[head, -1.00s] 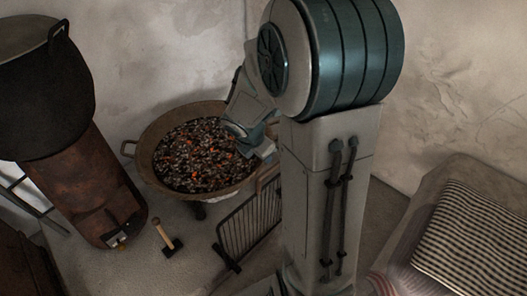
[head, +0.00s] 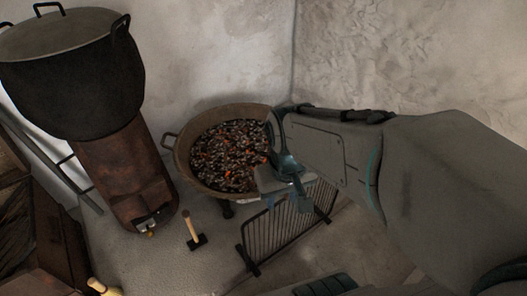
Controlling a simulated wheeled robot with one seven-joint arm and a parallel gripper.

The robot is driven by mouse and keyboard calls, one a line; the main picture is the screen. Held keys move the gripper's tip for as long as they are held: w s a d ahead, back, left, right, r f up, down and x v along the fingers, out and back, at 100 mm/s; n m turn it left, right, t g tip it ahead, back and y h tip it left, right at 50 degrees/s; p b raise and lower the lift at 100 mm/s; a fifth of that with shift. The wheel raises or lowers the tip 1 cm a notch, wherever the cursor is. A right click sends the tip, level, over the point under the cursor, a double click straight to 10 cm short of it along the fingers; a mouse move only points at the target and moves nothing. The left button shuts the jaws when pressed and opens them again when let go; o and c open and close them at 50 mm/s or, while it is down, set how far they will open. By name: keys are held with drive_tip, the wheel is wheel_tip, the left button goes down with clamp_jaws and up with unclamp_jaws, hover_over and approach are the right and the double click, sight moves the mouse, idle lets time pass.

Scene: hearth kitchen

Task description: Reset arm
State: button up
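My arm reaches in from the right side of the head view, its thick grey links crossing the right half of the picture. My gripper (head: 303,198) is at the arm's end, pointing down, in front of the right rim of a wide pan of coals (head: 187,166). The fingers are small and partly hidden by the wrist, so I cannot tell whether they are open or shut. No held thing shows.
A black metal grate (head: 290,228) stands on the floor below the gripper. A hammer (head: 191,230) stands head-down left of it. A rusty stove (head: 122,175) bears a big black pot (head: 75,85) at left. Walls close the back corner.

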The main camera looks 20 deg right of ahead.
drive_tip(key=shift+a, duration=0.1)
wheel_tip(320, 180, up, 29)
drive_tip(key=t+p, duration=0.1)
drive_tip(key=p, duration=2.4)
drive_tip(key=shift+f+m+t+p, duration=0.15)
drive_tip(key=shift+m+t+p, duration=0.15)
drive_tip(key=shift+p, duration=0.1)
